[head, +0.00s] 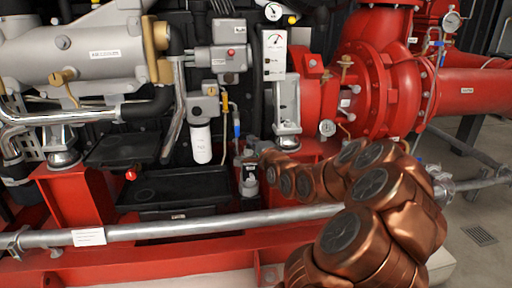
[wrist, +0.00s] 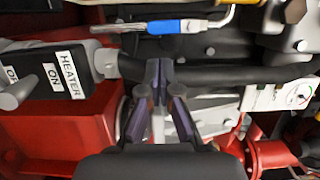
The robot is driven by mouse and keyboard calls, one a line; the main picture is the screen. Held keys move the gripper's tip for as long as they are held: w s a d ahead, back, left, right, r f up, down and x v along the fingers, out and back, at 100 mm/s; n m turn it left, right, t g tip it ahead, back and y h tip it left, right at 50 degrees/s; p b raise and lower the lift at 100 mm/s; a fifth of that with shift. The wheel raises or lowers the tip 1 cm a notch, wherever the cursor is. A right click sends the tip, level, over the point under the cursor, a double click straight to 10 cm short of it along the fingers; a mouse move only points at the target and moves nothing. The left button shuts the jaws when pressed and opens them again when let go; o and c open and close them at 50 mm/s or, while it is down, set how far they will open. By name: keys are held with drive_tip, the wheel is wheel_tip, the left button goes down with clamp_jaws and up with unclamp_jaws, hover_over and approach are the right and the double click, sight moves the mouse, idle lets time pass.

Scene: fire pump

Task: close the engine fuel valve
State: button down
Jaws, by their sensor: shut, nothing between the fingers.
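A lever valve with a blue handle (wrist: 178,26) lies across the top of the wrist view, on a metal pipe. In the head view a small upright blue handle (head: 237,129) shows beside a yellow one (head: 225,104), right of the white filter. I cannot tell for sure which is the engine fuel valve. My gripper (wrist: 159,75) is shut and empty. In the wrist picture its fingertips are below the blue handle, over a black hose (wrist: 225,75), with a visible gap to the handle. In the head view my copper arm covers much of the lower right.
The head view shows a white filter (head: 201,143), a black tray (head: 180,190), a long grey pipe (head: 200,226) across the front and a red pump (head: 370,85) at right.

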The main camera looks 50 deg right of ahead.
sight(237, 128)
drive_tip(key=b+x, duration=0.1)
drive_tip(key=x, duration=0.3)
drive_tip(key=shift+f, duration=0.1)
drive_tip(key=shift+w+d, duration=0.25)
drive_tip(key=shift+w, duration=0.4)
